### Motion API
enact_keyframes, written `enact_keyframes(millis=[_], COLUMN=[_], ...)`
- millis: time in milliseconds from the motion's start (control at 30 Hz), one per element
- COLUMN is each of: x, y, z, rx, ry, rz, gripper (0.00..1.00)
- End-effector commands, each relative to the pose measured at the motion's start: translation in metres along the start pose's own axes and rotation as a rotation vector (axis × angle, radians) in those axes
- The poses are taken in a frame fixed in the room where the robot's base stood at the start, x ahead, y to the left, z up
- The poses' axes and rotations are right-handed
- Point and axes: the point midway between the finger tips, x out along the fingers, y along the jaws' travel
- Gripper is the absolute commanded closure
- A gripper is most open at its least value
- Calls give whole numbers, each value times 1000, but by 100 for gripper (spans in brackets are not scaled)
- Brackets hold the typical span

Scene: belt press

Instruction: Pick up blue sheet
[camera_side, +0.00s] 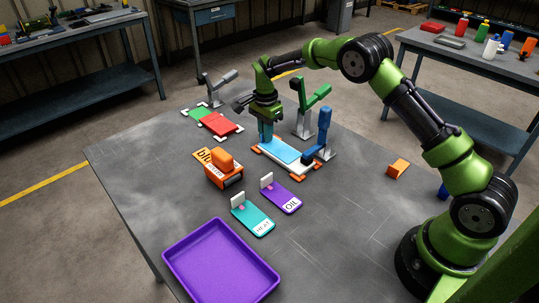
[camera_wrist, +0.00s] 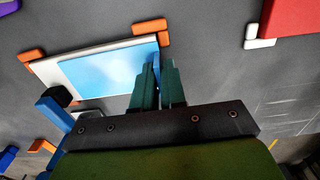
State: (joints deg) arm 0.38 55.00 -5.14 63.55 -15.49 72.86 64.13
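The blue sheet (camera_side: 279,150) lies on a white plate with orange corner pieces near the middle of the table. It also shows in the wrist view (camera_wrist: 105,75), flat on the plate. My gripper (camera_side: 266,134) points down at the sheet's far left end in the side view. In the wrist view its two teal fingertips (camera_wrist: 158,68) are close together at the sheet's right end. A narrow blue upright piece shows between them. I cannot tell whether the fingers touch it. The finger ends hide part of that end of the sheet.
Green (camera_side: 310,97) and blue (camera_side: 322,135) lever stands rise close beside the plate. The table's front right is mostly clear.

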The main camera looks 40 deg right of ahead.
Motion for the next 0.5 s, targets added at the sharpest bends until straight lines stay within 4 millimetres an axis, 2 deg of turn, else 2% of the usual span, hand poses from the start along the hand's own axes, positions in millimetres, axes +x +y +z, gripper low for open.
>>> enact_keyframes(millis=[367,500], x=[-1,-8], y=[0,-1], z=[0,0], rx=[-1,-1], ry=[0,1], rz=[-1,-4], gripper=[100,100])
